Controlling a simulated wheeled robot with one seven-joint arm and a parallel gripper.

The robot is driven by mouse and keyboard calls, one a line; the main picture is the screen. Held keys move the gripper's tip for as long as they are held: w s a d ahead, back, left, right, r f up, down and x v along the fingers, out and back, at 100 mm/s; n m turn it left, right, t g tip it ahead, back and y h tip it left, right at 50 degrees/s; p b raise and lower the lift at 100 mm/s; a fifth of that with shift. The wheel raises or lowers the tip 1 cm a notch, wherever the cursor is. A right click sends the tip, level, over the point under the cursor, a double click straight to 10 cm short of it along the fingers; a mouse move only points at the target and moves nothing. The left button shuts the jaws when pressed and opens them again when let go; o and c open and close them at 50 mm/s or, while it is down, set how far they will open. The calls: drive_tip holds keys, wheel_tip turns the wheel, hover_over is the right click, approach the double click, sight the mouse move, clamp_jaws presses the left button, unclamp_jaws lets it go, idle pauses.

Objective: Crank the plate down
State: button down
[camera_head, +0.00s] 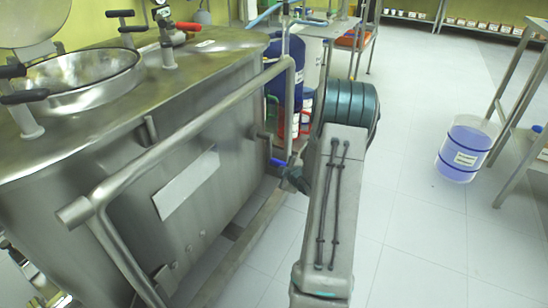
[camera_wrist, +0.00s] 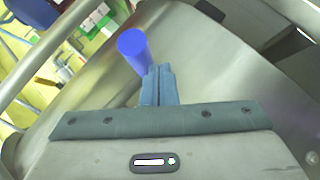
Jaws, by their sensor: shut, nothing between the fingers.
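A blue cylindrical handle (camera_wrist: 134,46) shows in the wrist view, just beyond and slightly left of my fingertips. My gripper (camera_wrist: 158,70) has its two fingers together with nothing between them. The fingertips are close to the handle's lower end; I cannot tell whether they touch it. In the head view the blue handle (camera_head: 279,162) is at the side of the steel tank (camera_head: 175,170), low near its right end, partly hidden by my arm. A pale rectangular panel (camera_head: 187,186) is on the tank's front; I cannot tell whether it is the plate.
A bent steel rail (camera_head: 190,128) runs along the tank's front. A blue drum (camera_head: 286,75) stands behind the tank's right end. A clear bucket with blue bands (camera_head: 466,148) stands on the floor at right, beside a metal table. The tiled floor between is free.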

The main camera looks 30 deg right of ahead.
drive_tip(key=shift+a, duration=0.1)
drive_tip(key=s+a+r+p, duration=0.1)
drive_tip(key=s+a, duration=0.4)
drive_tip(key=s, duration=0.6)
drive_tip(key=shift+s+a+r, duration=0.2)
drive_tip(key=shift+a+r, duration=0.2)
drive_tip(key=shift+r, duration=0.45)
